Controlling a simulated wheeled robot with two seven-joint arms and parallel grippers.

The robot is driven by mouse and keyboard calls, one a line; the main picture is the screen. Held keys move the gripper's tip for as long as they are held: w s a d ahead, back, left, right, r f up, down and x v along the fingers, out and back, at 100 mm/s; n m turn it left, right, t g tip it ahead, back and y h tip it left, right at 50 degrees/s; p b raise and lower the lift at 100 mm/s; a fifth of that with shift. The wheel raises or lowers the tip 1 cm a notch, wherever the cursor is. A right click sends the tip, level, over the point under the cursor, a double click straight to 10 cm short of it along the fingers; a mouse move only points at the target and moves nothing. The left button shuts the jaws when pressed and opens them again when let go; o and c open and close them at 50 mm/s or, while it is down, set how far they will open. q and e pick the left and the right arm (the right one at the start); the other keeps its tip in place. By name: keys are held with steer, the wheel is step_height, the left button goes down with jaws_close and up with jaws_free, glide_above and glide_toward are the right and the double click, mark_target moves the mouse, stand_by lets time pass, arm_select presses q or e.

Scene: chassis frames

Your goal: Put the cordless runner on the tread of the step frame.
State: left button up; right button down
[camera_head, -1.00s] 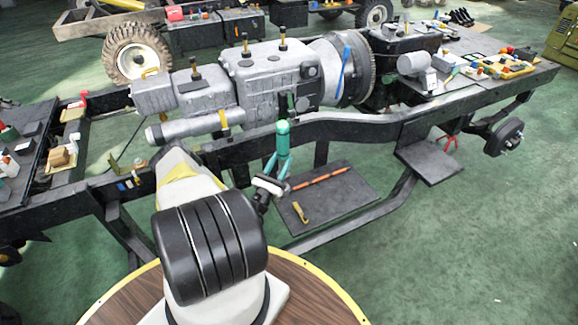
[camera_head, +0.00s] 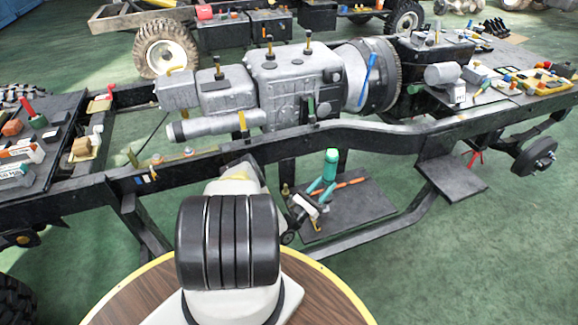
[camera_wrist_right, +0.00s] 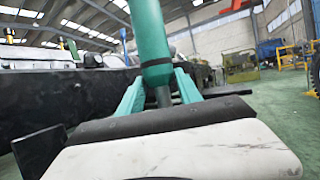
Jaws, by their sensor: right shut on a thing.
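The cordless runner (camera_head: 331,160) is a teal, upright cylinder in the head view. My right gripper (camera_head: 326,184) is shut on its lower end. In the right wrist view the runner (camera_wrist_right: 152,42) rises between the two teal fingers, with a dark stem below. In the head view it shows in front of a dark flat plate (camera_head: 362,205), low beside the chassis, which looks like the step frame's tread. I cannot tell how high above the plate it is; nothing shows it touching. My left gripper is not in view.
An orange bar (camera_head: 350,184) lies on the plate, partly behind the gripper. The black chassis rail (camera_head: 400,137) runs behind and above, carrying a grey engine (camera_head: 290,90). A smaller dark plate (camera_head: 452,178) sits to the right. Green floor is open at lower right.

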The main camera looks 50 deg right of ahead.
mark_target(326, 189)
steer(key=shift+f, duration=1.6)
steer(key=shift+f, duration=0.1)
steer(key=c, duration=0.8)
jaws_free()
steer(key=shift+f, duration=0.1)
